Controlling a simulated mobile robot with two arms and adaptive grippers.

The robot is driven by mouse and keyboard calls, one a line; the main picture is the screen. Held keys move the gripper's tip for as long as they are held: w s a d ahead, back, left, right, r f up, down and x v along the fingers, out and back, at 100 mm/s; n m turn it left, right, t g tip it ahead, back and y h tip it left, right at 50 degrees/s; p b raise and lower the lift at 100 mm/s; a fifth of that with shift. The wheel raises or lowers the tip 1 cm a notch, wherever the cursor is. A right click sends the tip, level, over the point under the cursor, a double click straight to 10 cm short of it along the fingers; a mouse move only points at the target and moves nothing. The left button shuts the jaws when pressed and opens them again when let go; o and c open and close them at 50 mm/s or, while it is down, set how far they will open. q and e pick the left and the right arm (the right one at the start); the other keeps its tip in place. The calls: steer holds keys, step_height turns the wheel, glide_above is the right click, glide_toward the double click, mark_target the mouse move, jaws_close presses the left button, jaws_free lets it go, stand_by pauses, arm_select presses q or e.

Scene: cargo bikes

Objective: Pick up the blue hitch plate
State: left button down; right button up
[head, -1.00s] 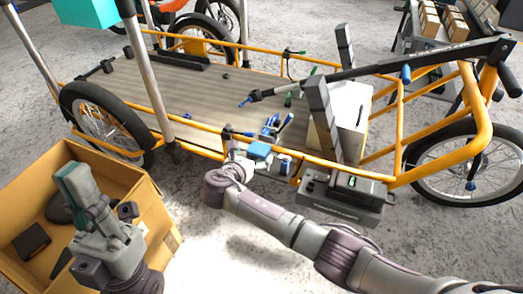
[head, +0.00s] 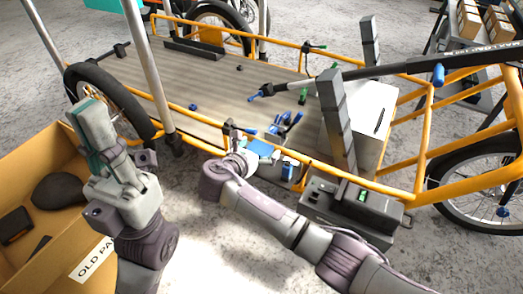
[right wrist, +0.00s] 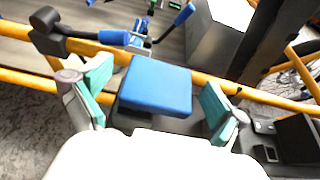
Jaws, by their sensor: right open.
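The blue hitch plate (right wrist: 155,88) is a flat, rounded blue block by the cargo bike's orange side rail. In the right wrist view it lies between the two teal-padded fingers of my right gripper (right wrist: 156,103), with a visible gap on each side. In the head view the plate (head: 262,148) is partly hidden by my right gripper (head: 246,158), which is at the rail. My right gripper is open and holds nothing. My left gripper (head: 90,122) is raised beside the cardboard box, away from the plate; its finger gap is not clear.
Blue-handled tools (head: 285,124) lie on the wooden bike deck (head: 215,105) just past the rail (head: 195,118). A dark grey box (head: 350,205) sits right of my right gripper. The cardboard box (head: 40,155) with dark parts is at the left.

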steer(key=c, duration=1.2)
steer(key=shift+c, duration=0.8)
steer(key=shift+r, duration=0.1)
